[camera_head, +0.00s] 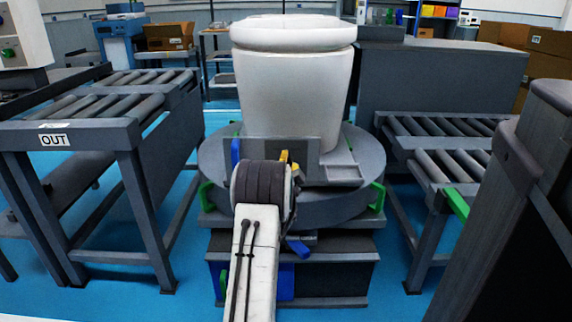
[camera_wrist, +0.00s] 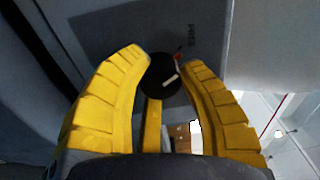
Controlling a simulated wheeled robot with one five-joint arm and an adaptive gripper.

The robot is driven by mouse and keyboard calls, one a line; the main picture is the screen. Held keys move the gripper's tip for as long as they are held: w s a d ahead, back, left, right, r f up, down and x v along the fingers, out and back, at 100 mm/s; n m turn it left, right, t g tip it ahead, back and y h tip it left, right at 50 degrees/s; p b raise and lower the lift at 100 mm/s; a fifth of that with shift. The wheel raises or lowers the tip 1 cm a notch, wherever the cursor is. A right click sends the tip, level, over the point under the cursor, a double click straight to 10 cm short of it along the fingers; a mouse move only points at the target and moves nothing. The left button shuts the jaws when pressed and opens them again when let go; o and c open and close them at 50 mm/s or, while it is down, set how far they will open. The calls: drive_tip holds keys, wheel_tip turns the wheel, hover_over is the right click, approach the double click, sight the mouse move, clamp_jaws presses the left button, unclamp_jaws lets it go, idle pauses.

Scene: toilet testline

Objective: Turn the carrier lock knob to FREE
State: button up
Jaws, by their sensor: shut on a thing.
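The carrier lock knob (camera_wrist: 157,84) is a round black knob with a white pointer line, on a grey panel (camera_wrist: 205,90) in the wrist view. The white line points right and slightly up. A small red mark and faint lettering, which looks like FREE turned over, lie above and to the right of it. My gripper (camera_wrist: 167,62) has its two yellow fingers on either side of the knob, shut on it. In the head view, my arm hides the knob, and only a bit of yellow on my gripper (camera_head: 284,157) shows before the carrier (camera_head: 320,145).
A white toilet bowl (camera_head: 295,80) stands on the round carrier. Roller conveyors flank it: one marked OUT (camera_head: 54,140) at left, another (camera_head: 445,160) at right. A dark post (camera_head: 535,200) stands at the near right. Blue floor shows between them.

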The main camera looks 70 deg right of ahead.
drive_tip(key=shift+w+r+n, duration=0.1)
drive_tip(key=shift+w+n, duration=0.1)
drive_tip(key=shift+n, duration=0.1)
drive_tip(key=o, duration=1.2)
drive_tip(key=shift+s+a, duration=0.1)
drive_tip(key=shift+v, duration=5.95)
